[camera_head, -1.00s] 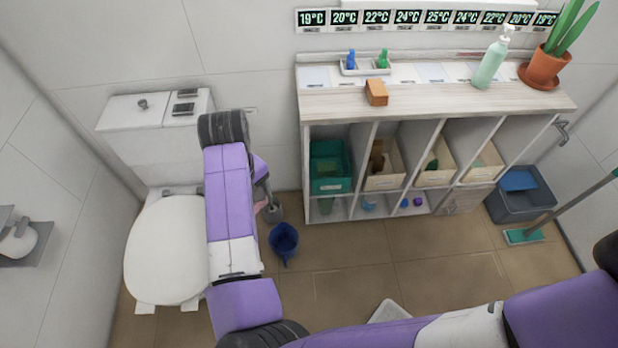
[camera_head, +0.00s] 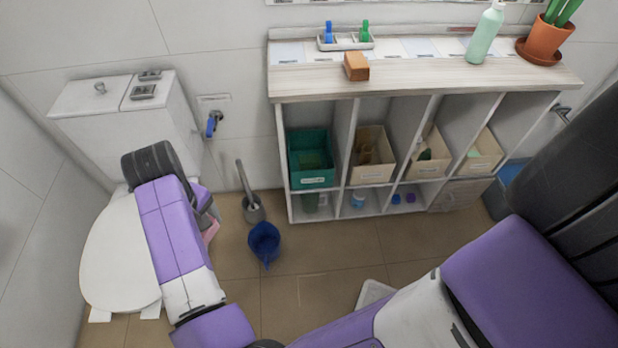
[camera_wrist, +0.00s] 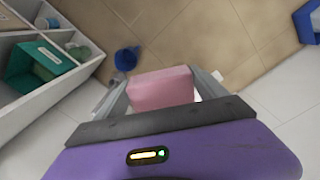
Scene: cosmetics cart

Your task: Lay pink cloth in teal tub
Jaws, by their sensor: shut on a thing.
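My gripper (camera_wrist: 165,92) is shut on the pink cloth (camera_wrist: 160,88), which looks like a folded block between the two fingers in the wrist view. In the head view only a small pink edge of the cloth (camera_head: 210,232) shows beside my purple arm, near the toilet; the fingers are mostly hidden there. The teal tub (camera_head: 311,179) stands in the leftmost upper compartment of the shelf, to the right of the gripper and apart from it. The tub also shows at the left of the wrist view (camera_wrist: 50,78). Something paler green lies inside the tub.
The white shelf (camera_head: 420,85) holds several cream bins beside the tub, with an orange block (camera_head: 356,66) and a soap bottle (camera_head: 484,36) on top. A blue dustpan-like scoop (camera_head: 264,240) and a toilet brush (camera_head: 253,210) stand on the floor between toilet (camera_head: 112,262) and shelf.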

